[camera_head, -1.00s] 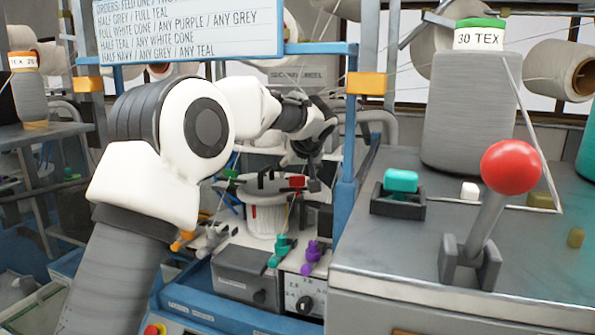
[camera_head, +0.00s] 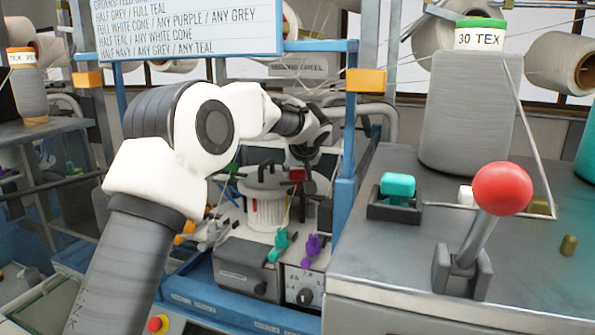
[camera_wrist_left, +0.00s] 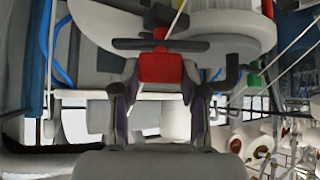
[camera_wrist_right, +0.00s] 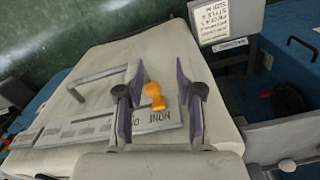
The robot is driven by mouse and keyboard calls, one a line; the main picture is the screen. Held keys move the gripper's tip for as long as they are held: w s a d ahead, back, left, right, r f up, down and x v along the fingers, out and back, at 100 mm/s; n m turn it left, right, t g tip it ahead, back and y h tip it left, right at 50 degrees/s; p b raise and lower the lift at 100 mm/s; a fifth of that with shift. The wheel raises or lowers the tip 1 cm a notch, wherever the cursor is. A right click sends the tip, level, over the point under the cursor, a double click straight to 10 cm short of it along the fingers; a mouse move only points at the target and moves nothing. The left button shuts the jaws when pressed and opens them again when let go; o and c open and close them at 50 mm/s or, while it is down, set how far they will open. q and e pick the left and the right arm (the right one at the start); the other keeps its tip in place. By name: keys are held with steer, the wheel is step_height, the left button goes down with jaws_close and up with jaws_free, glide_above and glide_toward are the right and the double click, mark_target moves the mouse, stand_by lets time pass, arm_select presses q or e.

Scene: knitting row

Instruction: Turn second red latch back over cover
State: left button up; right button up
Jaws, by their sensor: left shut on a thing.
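The red latch (camera_head: 297,175) sits at the right of the white ribbed cylinder (camera_head: 268,212) with its grey top cover, in the head view. In the left wrist view the red latch (camera_wrist_left: 160,68) lies between my left gripper's fingertips (camera_wrist_left: 160,88), below a dark crossbar. My left gripper (camera_head: 303,164) is shut on it. A green latch (camera_head: 233,169) is at the cylinder's left side. My right gripper (camera_wrist_right: 158,95) shows only in its wrist view, with its fingers apart. An orange knob (camera_wrist_right: 155,95) appears between them, on or over a pale panel; contact cannot be told.
Teal (camera_head: 279,246) and purple (camera_head: 311,246) levers stand in front of the cylinder. A blue post (camera_head: 346,190) rises just right of my left gripper. A grey cabinet with a red-ball lever (camera_head: 501,188) fills the right.

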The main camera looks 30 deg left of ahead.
arm_select(q)
steer(key=shift+f+m+h, duration=0.1)
steer(key=shift+m+h, duration=0.2)
steer(key=shift+m, duration=0.1)
steer(key=shift+m+t+h, duration=0.3)
steer(key=shift+m+t, duration=0.2)
steer(key=shift+m, duration=0.1)
steer(key=shift+m+t+h, duration=0.3)
steer(key=shift+m+h, duration=0.4)
steer(key=shift+m, duration=0.3)
steer(key=shift+m+t+h, duration=0.3)
steer(key=shift+m+h, duration=0.4)
steer(key=shift+m, duration=0.2)
steer(key=o, duration=1.2)
steer(key=shift+c, duration=0.2)
steer(key=shift+w, duration=0.1)
